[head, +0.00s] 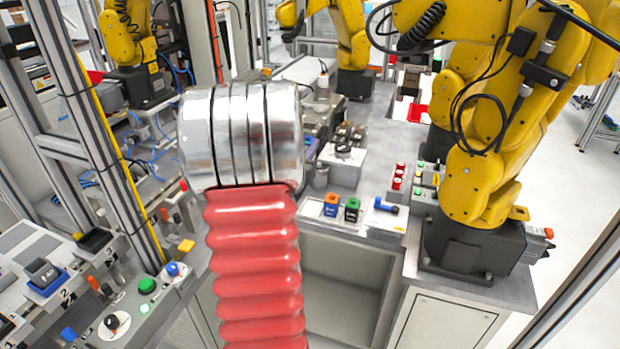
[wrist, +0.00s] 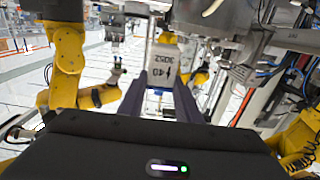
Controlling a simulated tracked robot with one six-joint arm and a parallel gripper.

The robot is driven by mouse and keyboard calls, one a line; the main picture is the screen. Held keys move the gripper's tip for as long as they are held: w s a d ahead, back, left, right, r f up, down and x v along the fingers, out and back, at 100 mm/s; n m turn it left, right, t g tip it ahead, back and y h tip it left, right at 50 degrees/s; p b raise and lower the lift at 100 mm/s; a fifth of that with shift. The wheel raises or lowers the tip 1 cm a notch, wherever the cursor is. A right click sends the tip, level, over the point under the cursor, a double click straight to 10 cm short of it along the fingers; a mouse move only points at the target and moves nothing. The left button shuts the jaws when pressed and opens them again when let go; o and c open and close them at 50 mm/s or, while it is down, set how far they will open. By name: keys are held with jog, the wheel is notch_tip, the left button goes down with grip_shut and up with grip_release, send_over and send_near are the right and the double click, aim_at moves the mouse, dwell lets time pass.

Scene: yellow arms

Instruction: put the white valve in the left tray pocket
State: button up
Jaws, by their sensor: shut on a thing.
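My gripper and the valve do not show in the head view, where a large red bellows and silver cylinder block the centre. I cannot tell which tray pocket is the left one.
A blue-handled part (head: 386,206) lies on a white plate right of the green block. Small red cylinders (head: 398,178) stand behind it. A yellow arm (head: 490,165) rises at the right. A button panel (head: 145,300) and a dark block on a blue base (head: 45,275) are at the left.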

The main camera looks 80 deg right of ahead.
jog(key=s+a+f, duration=0.2)
jog(key=a+f, duration=0.1)
jog(key=f, duration=0.5)
jog(key=shift+a+f, duration=0.2)
jog(key=shift+f, duration=0.05)
jog(key=shift+f, duration=0.2)
jog(key=shift+f, duration=3.3)
jog(key=shift+f, duration=0.45)
jog(key=o, duration=1.2)
jog(key=shift+a, duration=0.1)
